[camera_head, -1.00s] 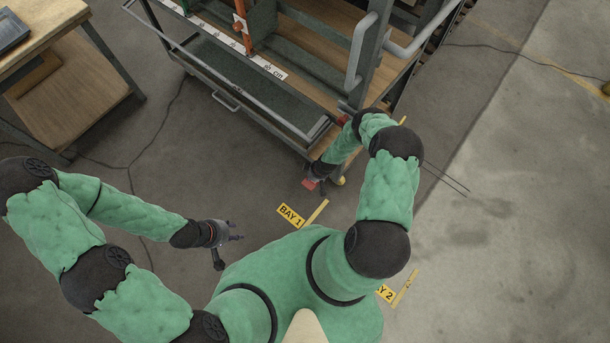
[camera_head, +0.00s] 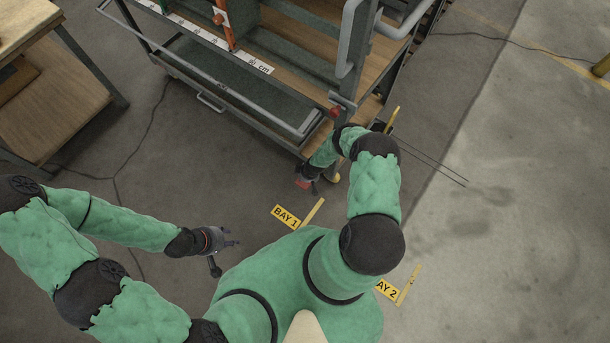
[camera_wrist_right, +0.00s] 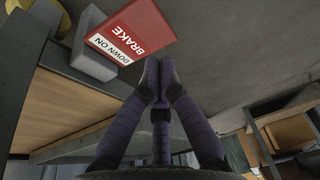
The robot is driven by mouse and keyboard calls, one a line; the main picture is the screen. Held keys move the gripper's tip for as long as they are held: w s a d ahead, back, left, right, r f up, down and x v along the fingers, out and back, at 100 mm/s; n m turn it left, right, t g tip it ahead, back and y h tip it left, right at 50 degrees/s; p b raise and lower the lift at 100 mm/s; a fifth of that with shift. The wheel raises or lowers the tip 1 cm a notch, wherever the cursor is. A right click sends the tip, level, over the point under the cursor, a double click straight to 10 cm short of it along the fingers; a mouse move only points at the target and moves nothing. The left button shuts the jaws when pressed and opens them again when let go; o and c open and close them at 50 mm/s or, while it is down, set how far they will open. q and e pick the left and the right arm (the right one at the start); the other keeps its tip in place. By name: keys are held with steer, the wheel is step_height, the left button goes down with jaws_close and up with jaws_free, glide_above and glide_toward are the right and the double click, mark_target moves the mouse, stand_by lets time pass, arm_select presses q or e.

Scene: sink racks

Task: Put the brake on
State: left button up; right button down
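The brake pedal is a red plate (camera_wrist_right: 132,32) lettered BRAKE, DOWN ON, on a grey block at the cart's lower edge. In the head view the red pedal (camera_head: 302,184) shows at the near corner of the cart (camera_head: 312,142). My right gripper (camera_wrist_right: 161,76) has its purple fingers drawn together at the tips, with nothing seen between them. Its tips appear just below the plate in the wrist view; contact cannot be told. My left gripper (camera_head: 230,246) hangs over bare floor left of the BAY 1 label, fingers spread and empty.
A yellow wheel or foot (camera_head: 335,177) is by the cart corner. The cart's grey handle (camera_head: 348,45) rises above it. A wooden bench (camera_head: 45,95) stands at left. A BAY 1 label (camera_head: 286,217) marks the floor.

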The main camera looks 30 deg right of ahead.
mark_target(300, 183)
steer(key=shift+s+a+f+b, duration=0.1)
steer(key=shift+f+b, duration=0.4)
steer(key=shift+f, duration=0.45)
steer(key=shift+s+a+f+b, duration=0.1)
steer(key=shift+f+b, duration=0.35)
steer(key=shift+f, duration=0.5)
